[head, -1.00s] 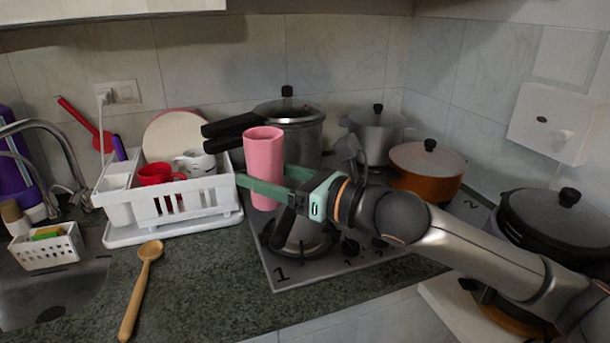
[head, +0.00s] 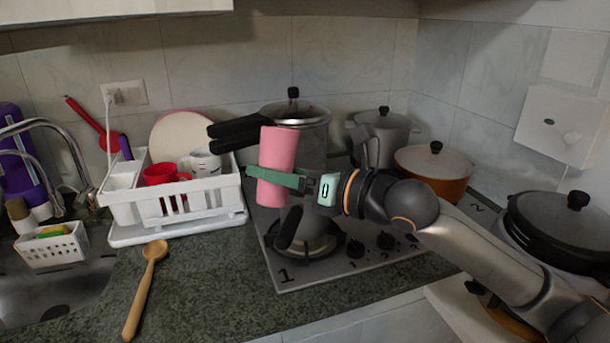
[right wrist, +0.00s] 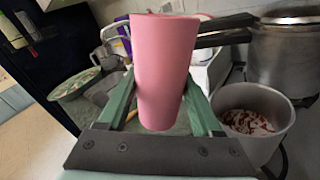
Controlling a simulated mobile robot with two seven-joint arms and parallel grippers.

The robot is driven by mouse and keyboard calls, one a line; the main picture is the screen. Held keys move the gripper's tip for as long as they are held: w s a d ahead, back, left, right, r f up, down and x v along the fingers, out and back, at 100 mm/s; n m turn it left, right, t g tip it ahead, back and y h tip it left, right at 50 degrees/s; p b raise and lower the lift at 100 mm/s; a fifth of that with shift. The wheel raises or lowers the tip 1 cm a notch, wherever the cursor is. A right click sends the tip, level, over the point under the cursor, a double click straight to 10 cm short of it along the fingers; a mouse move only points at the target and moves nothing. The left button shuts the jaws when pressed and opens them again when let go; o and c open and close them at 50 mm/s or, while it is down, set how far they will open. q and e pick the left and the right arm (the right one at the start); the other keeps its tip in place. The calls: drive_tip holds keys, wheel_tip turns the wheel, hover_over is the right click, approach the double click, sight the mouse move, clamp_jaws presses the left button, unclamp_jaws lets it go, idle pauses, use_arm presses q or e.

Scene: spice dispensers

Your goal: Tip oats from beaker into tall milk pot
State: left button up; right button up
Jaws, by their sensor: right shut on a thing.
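The pink beaker (head: 277,150) is held between the green fingers of my right gripper (head: 277,180). An open silver pot (right wrist: 262,145) with reddish-brown pieces inside shows right of the beaker there. It appears to be the milk pot. In the head view, a silver pot with a black handle (head: 290,228) is mostly hidden behind my gripper. My left gripper is not in view.
A tall lidded pressure cooker (head: 312,150) with black handles stands behind the beaker. A grey pot (head: 385,135) and an orange pot (head: 433,168) stand farther right. A white dish rack (head: 180,200) is left. A wooden spoon (head: 140,295) lies on the counter.

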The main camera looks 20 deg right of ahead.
drive_tip(key=shift+w+d+f+m, duration=0.15)
drive_tip(key=shift+w+f+m, duration=0.05)
drive_tip(key=shift+m, duration=0.3)
drive_tip(key=shift+w+d+f+m+b, duration=0.15)
drive_tip(key=shift+m+b, duration=0.15)
drive_tip(key=shift+m, duration=0.2)
drive_tip(key=shift+w+d+f+m+g, duration=0.2)
drive_tip(key=shift+w+d+m+g, duration=0.1)
drive_tip(key=shift+m, duration=0.3)
drive_tip(key=shift+f+m+p, duration=0.15)
drive_tip(key=shift+m+p, duration=0.65)
drive_tip(key=shift+m, duration=0.1)
drive_tip(key=shift+s+a+f+m+g+p, duration=0.15)
drive_tip(key=shift+m+g+p, duration=0.15)
drive_tip(key=shift+m+p, duration=0.45)
drive_tip(key=shift+f+m+p, duration=0.1)
drive_tip(key=shift+m+p, duration=0.15)
drive_tip(key=shift+p, duration=0.5)
drive_tip(key=shift+f, duration=0.15)
use_arm(q)
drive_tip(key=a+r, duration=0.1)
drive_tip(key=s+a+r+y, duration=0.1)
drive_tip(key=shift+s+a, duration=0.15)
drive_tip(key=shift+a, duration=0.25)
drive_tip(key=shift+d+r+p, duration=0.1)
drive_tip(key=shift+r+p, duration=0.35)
drive_tip(key=shift+p, duration=0.1)
use_arm(e)
drive_tip(key=shift+f+m, duration=0.1)
drive_tip(key=shift+m, duration=0.3)
